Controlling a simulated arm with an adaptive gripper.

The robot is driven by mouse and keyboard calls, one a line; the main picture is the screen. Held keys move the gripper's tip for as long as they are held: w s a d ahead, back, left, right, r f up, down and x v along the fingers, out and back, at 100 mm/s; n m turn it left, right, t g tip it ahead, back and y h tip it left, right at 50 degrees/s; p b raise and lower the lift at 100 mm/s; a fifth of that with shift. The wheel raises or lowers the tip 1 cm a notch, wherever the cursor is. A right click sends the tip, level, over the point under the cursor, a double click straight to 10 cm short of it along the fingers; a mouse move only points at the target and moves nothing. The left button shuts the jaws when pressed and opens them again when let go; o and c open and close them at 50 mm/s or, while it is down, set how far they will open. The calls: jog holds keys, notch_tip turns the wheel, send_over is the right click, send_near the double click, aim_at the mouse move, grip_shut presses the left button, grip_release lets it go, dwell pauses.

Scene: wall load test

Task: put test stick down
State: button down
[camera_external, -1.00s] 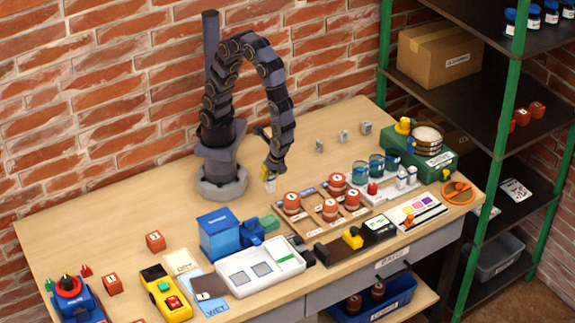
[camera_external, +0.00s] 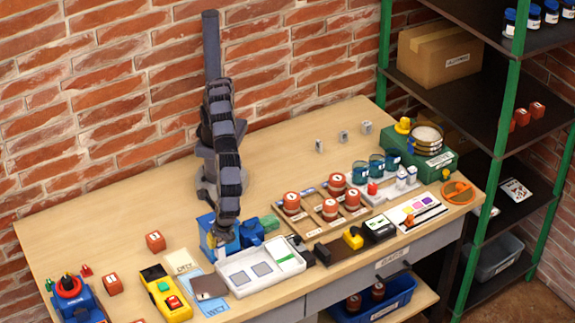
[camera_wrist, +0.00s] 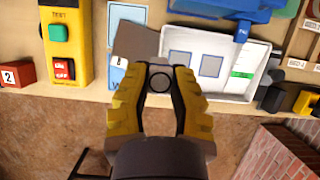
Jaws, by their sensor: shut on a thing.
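My gripper (camera_external: 221,236) is low over the front of the table, beside the blue device and above the left end of the white tray (camera_external: 262,287). In the wrist view its yellow fingers (camera_wrist: 157,78) are shut on a small greyish piece with a dark ring (camera_wrist: 160,83), seen end-on, which I take to be the test stick. Its length and lower end are hidden. The tray (camera_wrist: 213,91) shows two grey squares and a green-marked strip. A grey-brown pad (camera_external: 208,287) lies left of the tray, between cards marked DRY (camera_external: 181,263) and WET (camera_external: 215,308).
A blue device (camera_external: 215,224) stands behind the tray. A yellow tester (camera_external: 165,292) with green and red buttons is at left. Red-brown weights (camera_external: 292,203), a balance and blue beakers (camera_external: 376,164) stand at right. The table's back left is clear.

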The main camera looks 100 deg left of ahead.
jog(key=s+d, duration=0.2)
jog(key=s, duration=0.1)
send_over(209, 286)
notch_tip(209, 286, down, 10)
jog(key=shift+d+r, duration=0.1)
jog(key=shift+r, duration=0.05)
jog(key=c, duration=1.1)
grip_release()
jog(key=v, duration=1.2)
